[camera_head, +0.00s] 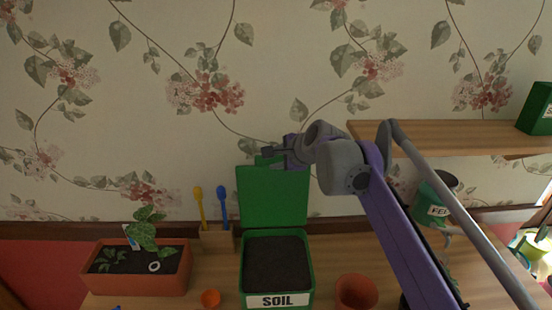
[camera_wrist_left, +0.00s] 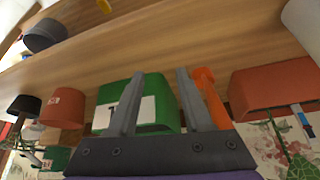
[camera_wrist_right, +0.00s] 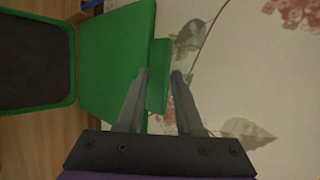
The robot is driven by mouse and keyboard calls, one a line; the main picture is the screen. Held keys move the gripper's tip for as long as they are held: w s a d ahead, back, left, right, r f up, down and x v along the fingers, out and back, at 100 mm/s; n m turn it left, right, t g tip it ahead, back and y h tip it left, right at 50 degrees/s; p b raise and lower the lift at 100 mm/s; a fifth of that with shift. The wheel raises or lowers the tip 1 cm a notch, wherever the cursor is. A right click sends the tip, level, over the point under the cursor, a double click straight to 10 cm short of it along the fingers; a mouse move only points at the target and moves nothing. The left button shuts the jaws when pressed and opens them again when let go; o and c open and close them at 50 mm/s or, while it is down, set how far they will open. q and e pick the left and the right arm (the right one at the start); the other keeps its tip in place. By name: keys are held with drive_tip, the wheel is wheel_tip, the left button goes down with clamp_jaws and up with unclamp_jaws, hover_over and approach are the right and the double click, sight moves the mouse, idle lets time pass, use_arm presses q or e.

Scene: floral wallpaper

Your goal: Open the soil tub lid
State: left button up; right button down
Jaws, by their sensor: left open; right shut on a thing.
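The green soil tub (camera_head: 311,272) stands on the table, full of dark soil, with a white SOIL label on its front. Its green lid (camera_head: 272,197) stands upright at the tub's back edge, so the tub is open. My right gripper (camera_head: 268,151) is at the lid's top edge, shut on its tab (camera_wrist_right: 158,85); the right wrist view shows the fingers (camera_wrist_right: 160,72) at that tab. My left gripper (camera_wrist_left: 160,72) shows only in its own wrist view, open and empty, with the tub's labelled green side (camera_wrist_left: 158,95) beyond its fingers.
A planter (camera_head: 140,278) and a holder (camera_head: 217,240) with yellow and blue tools stand left of the tub. A wooden shelf (camera_head: 450,135) juts out at upper right, above a green container (camera_head: 432,205).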

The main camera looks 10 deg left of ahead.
drive_tip(key=c, duration=0.9)
unclamp_jaws()
drive_tip(key=shift+f, duration=0.2)
drive_tip(key=shift+w+a, duration=0.1)
drive_tip(key=shift+w, duration=0.05)
drive_tip(key=shift+r, duration=0.1)
drive_tip(key=v, duration=1.1)
drive_tip(key=s+d+f+n+h, duration=0.2)
drive_tip(key=s+d+f+n, duration=0.2)
drive_tip(key=s+d+f, duration=0.4)
drive_tip(key=s+d+f+n+g+h, duration=0.1)
drive_tip(key=s+d+f+n, duration=0.3)
drive_tip(key=s+d+f, duration=0.4)
drive_tip(key=s+d+f+n+g+h, duration=0.1)
drive_tip(key=s+d+f+n+h, duration=0.3)
drive_tip(key=s+d+f, duration=0.4)
drive_tip(key=shift+s+d+f+n, duration=0.1)
drive_tip(key=shift+s+f+n, duration=0.1)
drive_tip(key=shift+s+f, duration=1.15)
drive_tip(key=shift+s+f+n, duration=0.2)
drive_tip(key=shift+s+f, duration=0.2)
drive_tip(key=shift+f, duration=1.7)
drive_tip(key=shift+s+d+f+n, duration=0.1)
drive_tip(key=shift+s+f+n, duration=0.1)
drive_tip(key=shift+s+f, duration=1.15)
